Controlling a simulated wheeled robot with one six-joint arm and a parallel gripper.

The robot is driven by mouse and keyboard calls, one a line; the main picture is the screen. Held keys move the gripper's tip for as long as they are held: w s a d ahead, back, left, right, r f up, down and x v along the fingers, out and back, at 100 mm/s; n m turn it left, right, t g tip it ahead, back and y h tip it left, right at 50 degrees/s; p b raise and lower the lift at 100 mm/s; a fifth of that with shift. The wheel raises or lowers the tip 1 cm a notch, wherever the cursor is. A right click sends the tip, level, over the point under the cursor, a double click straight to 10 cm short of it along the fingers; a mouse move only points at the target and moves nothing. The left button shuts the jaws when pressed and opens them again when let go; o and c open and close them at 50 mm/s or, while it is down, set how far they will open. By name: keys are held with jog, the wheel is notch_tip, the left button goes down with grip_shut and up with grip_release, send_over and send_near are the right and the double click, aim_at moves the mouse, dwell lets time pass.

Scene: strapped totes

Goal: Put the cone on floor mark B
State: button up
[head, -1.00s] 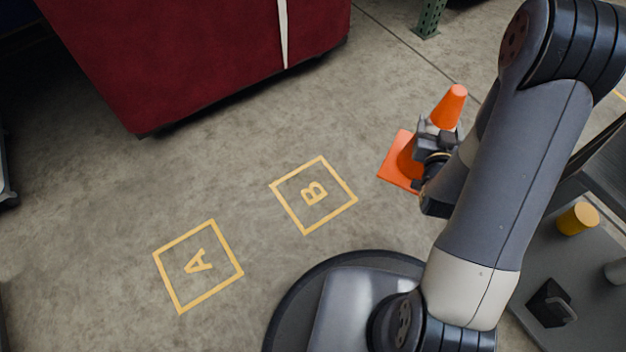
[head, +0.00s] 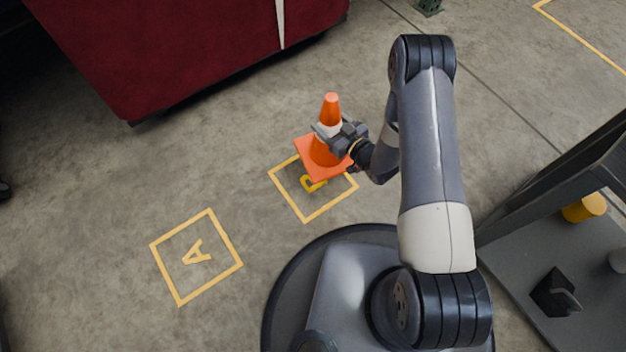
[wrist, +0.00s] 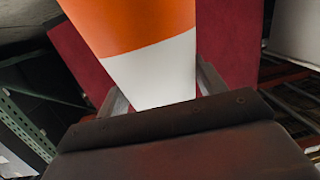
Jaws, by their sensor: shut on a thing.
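The orange cone (head: 331,108) with a white band and a square orange base stands upright in my gripper (head: 328,131) in the head view. My gripper is shut around its white band. In the wrist view the cone (wrist: 140,35) fills the space between the two fingers (wrist: 160,90). In the head view the cone's base covers the upper right part of floor mark B (head: 306,220), a yellow square, and partly hides its letter. The base looks raised above the floor, but the exact height is hard to tell.
Floor mark A (head: 197,257) is bare, to the lower left of mark B. A dark red block (head: 190,50) stands behind. A grey cart (head: 520,270) with a yellow cylinder (head: 585,207) and a black item (head: 555,293) is at the right. The floor around the marks is clear.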

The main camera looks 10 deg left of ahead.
aim_at(311, 155)
jog(key=s+a+f+g, duration=0.1)
jog(key=s+a+f+n+y, duration=0.1)
jog(key=f, duration=0.1)
jog(key=s+a+f+n+g, duration=0.1)
jog(key=a+f, duration=0.1)
jog(key=shift+s+g+y, duration=0.15)
jog(key=shift+g+y, duration=0.15)
jog(key=shift+s+f, duration=0.15)
jog(key=shift+f, duration=0.2)
notch_tip(311, 155, down, 10)
jog(key=b, duration=0.5)
jog(key=shift+r, duration=0.25)
jog(key=o, duration=1.7)
jog(key=p+v, duration=0.4)
jog(key=v, duration=0.8)
jog(key=shift+p, duration=0.3)
